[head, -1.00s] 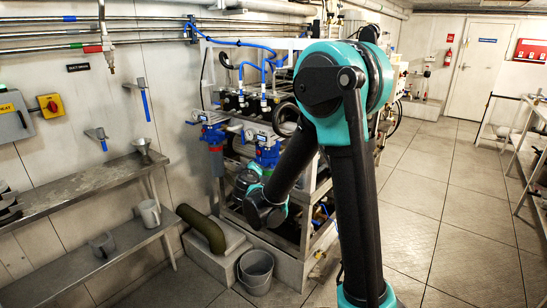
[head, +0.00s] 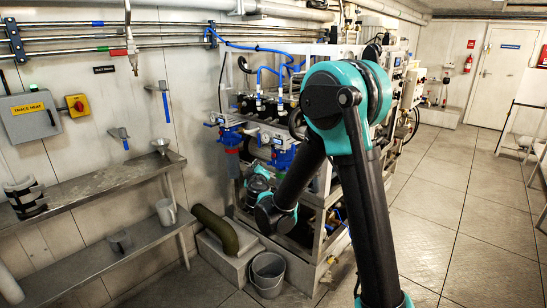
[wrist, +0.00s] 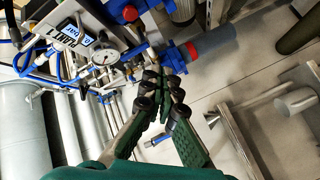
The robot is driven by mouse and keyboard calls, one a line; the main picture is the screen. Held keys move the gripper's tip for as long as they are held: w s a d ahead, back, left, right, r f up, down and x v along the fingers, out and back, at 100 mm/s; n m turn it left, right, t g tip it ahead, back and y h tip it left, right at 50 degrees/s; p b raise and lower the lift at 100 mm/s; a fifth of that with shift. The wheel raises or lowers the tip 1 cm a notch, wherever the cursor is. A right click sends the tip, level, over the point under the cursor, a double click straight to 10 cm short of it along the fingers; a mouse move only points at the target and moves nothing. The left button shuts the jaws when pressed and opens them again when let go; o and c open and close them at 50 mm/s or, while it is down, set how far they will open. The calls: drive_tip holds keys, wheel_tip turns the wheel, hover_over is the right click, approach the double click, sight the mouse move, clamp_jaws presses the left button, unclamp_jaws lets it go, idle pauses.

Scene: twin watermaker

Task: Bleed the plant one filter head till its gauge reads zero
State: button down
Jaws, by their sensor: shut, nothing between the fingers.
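The PLANT 1 label (wrist: 72,40) is in the upper left of the wrist view, tilted. A round white-faced gauge (wrist: 106,56) sits beside it; its reading is too small to tell. A blue filter head (wrist: 172,60) with a grey bowl (wrist: 212,43) is right of the gauge, with red caps (wrist: 130,13) near it. My gripper (wrist: 170,92) is shut and empty. Its fingertips appear just below the blue head; I cannot tell whether they touch. In the head view two blue filter heads (head: 230,134) (head: 283,157) show on the frame's front, and my fingers are not clear.
Shelves (head: 120,180) with a funnel (head: 160,145) and a mug (head: 166,212) line the left wall. The tiled floor to the right is clear.

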drive_tip(key=w+d, duration=0.4)
drive_tip(key=w, duration=0.1)
drive_tip(key=shift+w, duration=0.25)
drive_tip(key=shift+d, duration=0.2)
idle(1.2)
drive_tip(key=shift+w+d, duration=0.2)
drive_tip(key=shift+w, duration=0.1)
drive_tip(key=shift+w+d, duration=0.3)
drive_tip(key=shift+w, duration=0.1)
idle(0.8)
drive_tip(key=shift+s+a, duration=0.1)
drive_tip(key=shift+s, duration=0.05)
idle(2.3)
drive_tip(key=shift+s+a, duration=0.45)
drive_tip(key=shift+s, duration=0.15)
drive_tip(key=shift+s+a, duration=0.8)
drive_tip(key=shift+s, duration=0.2)
drive_tip(key=shift+s+a, duration=0.75)
drive_tip(key=shift+s, duration=0.2)
